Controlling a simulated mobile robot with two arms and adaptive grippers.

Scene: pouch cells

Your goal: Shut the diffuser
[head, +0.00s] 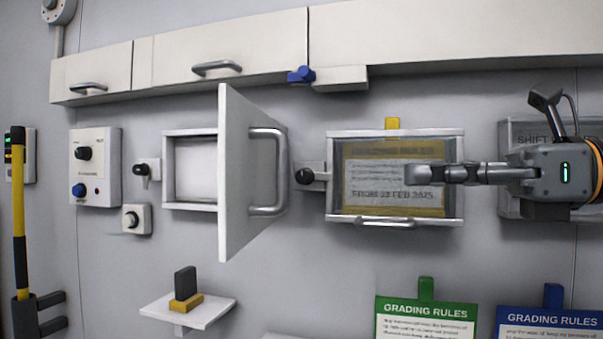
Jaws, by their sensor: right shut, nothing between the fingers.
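No label marks the diffuser. One candidate is a framed box with a translucent grey front (345,205), right of centre on the wall, with a handle (385,222) along its bottom edge. A yellow-edged notice shows through this front. I cannot tell whether it is fully closed. The other hinged panel is a white door (236,180) with a big grey bar handle (270,172); it stands swung open from a shallow box (195,170). My right gripper (412,174) is shut and empty, in front of the translucent front's right half. Contact cannot be told. My left gripper is not in view.
White cupboards (225,45) run along the top, with a blue knob (301,75) below them. A black knob (304,176) sits between the two boxes. A small shelf (205,307) sticks out below the door. Green (424,310) and blue (550,318) signs stand at lower right.

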